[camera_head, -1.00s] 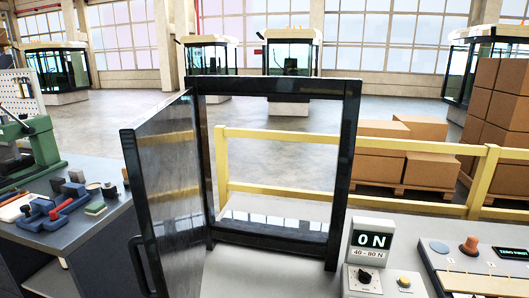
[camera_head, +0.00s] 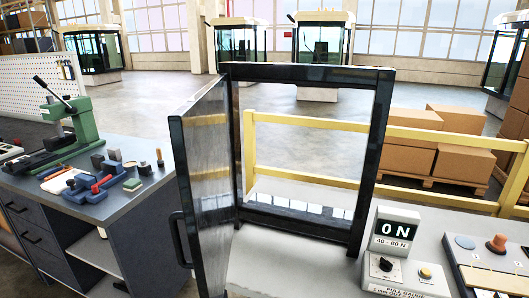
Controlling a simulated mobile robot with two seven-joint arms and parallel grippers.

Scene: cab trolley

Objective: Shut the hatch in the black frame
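The black frame (camera_head: 373,150) stands upright on a light grey bench top in the middle of the head view. The hatch (camera_head: 208,180), a dark-edged glass panel, is hinged at the frame's left post and stands wide open, swung toward me. Its black handle (camera_head: 180,240) is on the outer left side, near the hatch's free edge. Neither of my grippers is in view.
A gauge box (camera_head: 395,232) reading "0 N" and a knob box (camera_head: 402,275) stand right of the frame. A workbench (camera_head: 130,198) with a green press (camera_head: 88,125) and tools stands left. A yellow rail (camera_head: 420,136) runs behind.

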